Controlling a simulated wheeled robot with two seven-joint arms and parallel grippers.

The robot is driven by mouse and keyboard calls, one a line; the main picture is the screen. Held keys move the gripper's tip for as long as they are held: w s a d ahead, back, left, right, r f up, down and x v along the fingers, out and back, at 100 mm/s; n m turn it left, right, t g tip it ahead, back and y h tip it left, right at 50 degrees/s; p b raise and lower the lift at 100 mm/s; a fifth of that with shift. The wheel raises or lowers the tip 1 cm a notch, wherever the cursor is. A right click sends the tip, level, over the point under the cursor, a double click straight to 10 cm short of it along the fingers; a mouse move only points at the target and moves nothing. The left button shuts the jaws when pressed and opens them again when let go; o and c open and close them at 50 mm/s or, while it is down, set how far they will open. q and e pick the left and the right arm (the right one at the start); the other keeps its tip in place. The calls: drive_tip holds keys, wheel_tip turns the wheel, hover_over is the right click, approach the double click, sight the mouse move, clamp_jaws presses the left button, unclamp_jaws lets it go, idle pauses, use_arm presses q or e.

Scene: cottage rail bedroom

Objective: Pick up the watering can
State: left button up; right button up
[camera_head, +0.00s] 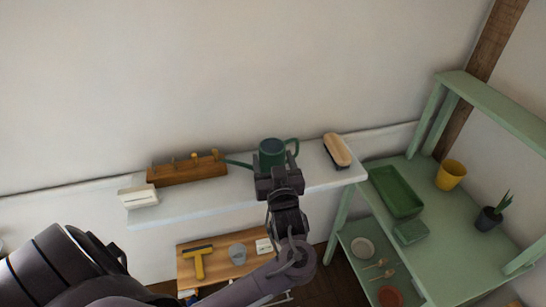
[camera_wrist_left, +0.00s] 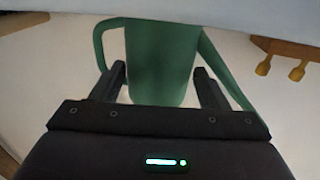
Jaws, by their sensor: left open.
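The dark green watering can (camera_head: 271,150) stands on the white shelf, its spout to the left and its handle to the right in the head view. My left gripper (camera_head: 278,172) is right in front of it and hides its lower part. In the left wrist view the can (camera_wrist_left: 160,62) fills the space beyond my open fingers (camera_wrist_left: 160,88), with its handle at the left and spout at the right. The fingertips are close to the can's body on either side; I cannot tell if they touch. My right gripper is not in view.
The white shelf (camera_head: 190,207) also bears a wooden peg rack (camera_head: 187,170), a white block (camera_head: 138,197) and a brush (camera_head: 337,151). Below is a wooden surface (camera_head: 216,262) with a yellow tool. A green shelf unit (camera_head: 440,225) with trays and pots stands at the right.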

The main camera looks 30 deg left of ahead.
use_arm(q)
drive_tip(key=x, duration=0.3)
drive_tip(key=shift+r, duration=0.2)
drive_tip(key=shift+w+a+f+p, duration=0.15)
drive_tip(key=shift+w+a+p, duration=0.15)
drive_tip(key=shift+w+a, duration=0.15)
drive_tip(key=shift+d, duration=0.1)
drive_tip(key=c, duration=0.9)
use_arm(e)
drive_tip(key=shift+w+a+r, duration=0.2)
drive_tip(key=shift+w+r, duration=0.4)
